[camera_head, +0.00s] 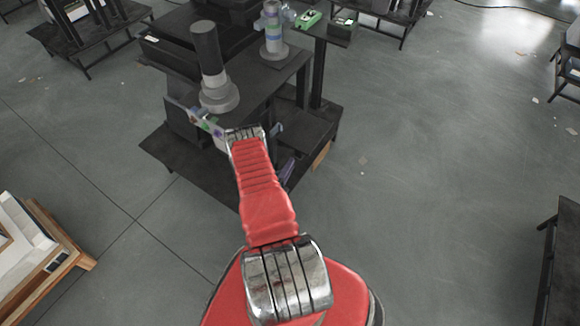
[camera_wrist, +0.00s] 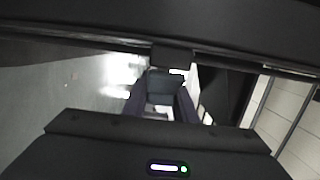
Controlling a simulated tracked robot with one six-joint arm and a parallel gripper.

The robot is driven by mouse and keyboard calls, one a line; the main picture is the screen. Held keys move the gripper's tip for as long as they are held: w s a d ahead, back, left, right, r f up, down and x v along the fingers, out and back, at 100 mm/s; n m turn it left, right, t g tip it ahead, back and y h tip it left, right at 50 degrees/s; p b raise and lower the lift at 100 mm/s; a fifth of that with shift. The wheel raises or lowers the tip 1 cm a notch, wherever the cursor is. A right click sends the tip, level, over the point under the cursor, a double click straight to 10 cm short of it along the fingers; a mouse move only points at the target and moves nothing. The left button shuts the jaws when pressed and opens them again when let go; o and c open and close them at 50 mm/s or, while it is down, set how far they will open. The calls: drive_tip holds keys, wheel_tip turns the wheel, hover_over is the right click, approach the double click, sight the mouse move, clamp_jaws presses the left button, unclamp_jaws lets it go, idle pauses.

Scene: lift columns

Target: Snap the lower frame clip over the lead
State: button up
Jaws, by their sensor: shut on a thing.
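In the wrist view my gripper (camera_wrist: 163,92) is shut, its two dark fingers on either side of a small dark block (camera_wrist: 166,86). I cannot tell whether this block is the clip. A dark bar crosses just above it. In the head view my red arm reaches to the front of a dark bench (camera_head: 262,85), and its wrist hides the fingertips and whatever they hold. A lift column with a dark upper cylinder and grey foot (camera_head: 218,95) stands on the bench, just beyond my wrist. I cannot make out the lead or the lower frame clip.
A second, grey column (camera_head: 273,38) stands farther back on the bench. A green item (camera_head: 308,19) and a dark box (camera_head: 342,25) lie on a raised stand. A wooden-edged table (camera_head: 50,250) is at left, a dark table (camera_head: 563,260) at right. Floor between is open.

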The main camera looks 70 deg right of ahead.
drive_tip(key=shift+f, duration=0.1)
drive_tip(key=shift+w+d+f+n+t+y, duration=0.2)
drive_tip(key=shift+w+n+t, duration=0.25)
drive_tip(key=shift+n+t, duration=0.5)
drive_tip(key=shift+w+d+r+n+t+y, duration=0.1)
drive_tip(key=shift+w+n+t+y, duration=0.25)
drive_tip(key=shift+t, duration=0.9)
drive_tip(key=shift+w+d+f+n+t+y, duration=0.15)
drive_tip(key=shift+w+n+t, duration=0.35)
drive_tip(key=shift+n+t, duration=0.5)
drive_tip(key=shift+r, duration=0.1)
drive_tip(key=o, duration=1)
drive_tip(key=shift+d+r, duration=0.1)
drive_tip(key=shift+r, duration=0.05)
drive_tip(key=shift+o, duration=0.2)
